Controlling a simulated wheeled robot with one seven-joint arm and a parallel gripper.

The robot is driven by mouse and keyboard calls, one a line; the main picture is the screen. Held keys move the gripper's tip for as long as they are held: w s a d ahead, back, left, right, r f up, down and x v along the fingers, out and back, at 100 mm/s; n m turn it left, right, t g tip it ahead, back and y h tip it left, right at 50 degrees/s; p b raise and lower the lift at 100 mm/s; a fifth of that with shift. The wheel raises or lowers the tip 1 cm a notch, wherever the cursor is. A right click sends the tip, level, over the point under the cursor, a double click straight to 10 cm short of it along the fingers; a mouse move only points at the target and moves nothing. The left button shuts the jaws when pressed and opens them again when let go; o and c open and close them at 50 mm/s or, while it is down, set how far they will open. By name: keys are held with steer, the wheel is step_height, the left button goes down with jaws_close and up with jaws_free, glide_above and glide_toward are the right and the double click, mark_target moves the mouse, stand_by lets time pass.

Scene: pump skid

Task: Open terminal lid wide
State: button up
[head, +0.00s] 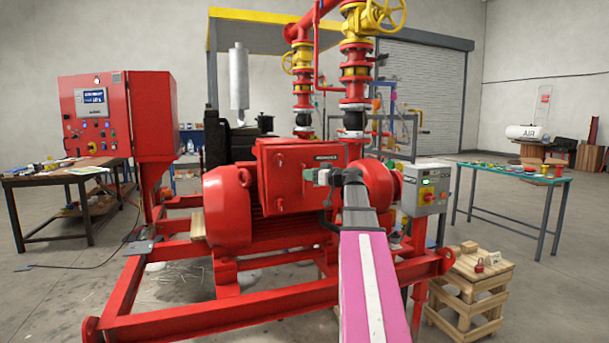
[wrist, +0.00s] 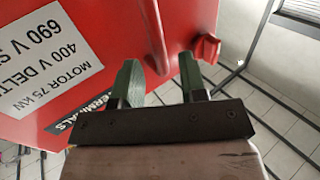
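The red terminal box (head: 262,165) sits on top of the red motor (head: 228,205), with small red knobs on its front. In the wrist view a red panel (wrist: 100,28) with a white motor rating label and a black "TERMINALS" plate fills the upper left. A red knob-like piece (wrist: 206,49) sticks out at its right edge. In the head view my gripper (head: 318,177) is at the box's right side.
A grey switch box (head: 425,190) stands right of the motor. A wooden crate stool (head: 470,290) with a padlock is at the lower right. Red skid rails (head: 215,318) run across the front. A red control cabinet (head: 115,115) stands at left.

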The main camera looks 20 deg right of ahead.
mark_target(305, 193)
steer(key=shift+x, duration=1.7)
jaws_close()
steer(key=shift+s+d, duration=0.1)
